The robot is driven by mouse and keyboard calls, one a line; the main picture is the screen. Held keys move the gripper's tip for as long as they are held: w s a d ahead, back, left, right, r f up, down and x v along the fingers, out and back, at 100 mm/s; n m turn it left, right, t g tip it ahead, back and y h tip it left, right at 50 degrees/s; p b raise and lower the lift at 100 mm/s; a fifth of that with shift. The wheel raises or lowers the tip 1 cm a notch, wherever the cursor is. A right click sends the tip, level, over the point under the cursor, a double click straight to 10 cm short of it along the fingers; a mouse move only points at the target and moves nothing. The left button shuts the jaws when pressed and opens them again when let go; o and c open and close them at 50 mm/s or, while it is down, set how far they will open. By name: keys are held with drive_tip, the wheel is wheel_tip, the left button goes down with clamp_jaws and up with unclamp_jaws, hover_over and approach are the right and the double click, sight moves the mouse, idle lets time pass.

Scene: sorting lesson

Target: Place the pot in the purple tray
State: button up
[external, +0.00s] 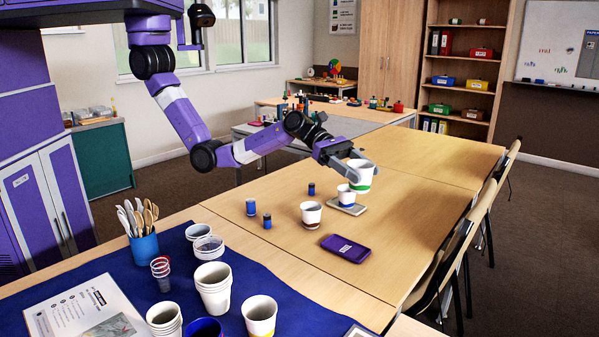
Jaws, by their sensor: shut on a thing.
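My gripper (357,168) is shut on a white pot with a green band (364,177), towards the far part of the near table. The pot is upright and seems to be held above the table top. A smaller white cup with a blue band (347,198) stands just in front of it, on a grey tray (352,209), and overlaps it in the picture. The flat purple tray (345,249) lies nearer the camera on the table, with a small white label on it and nothing else.
A white cup with a brown base (311,214) stands left of the purple tray. Small blue-and-dark jars (267,221) stand further left. The blue mat (255,280) in front holds stacked cups (213,288) and a blue holder of wooden spoons (145,246). Chairs (455,250) line the right edge.

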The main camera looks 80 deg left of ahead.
wheel_tip(320, 180, down, 20)
drive_tip(key=b, duration=0.4)
drive_tip(key=shift+w+a+r, duration=0.1)
drive_tip(key=shift+w+r, duration=0.05)
drive_tip(key=shift+b, duration=0.3)
drive_tip(key=shift+f, duration=0.25)
drive_tip(key=o, duration=1.3)
drive_tip(key=shift+r, duration=0.1)
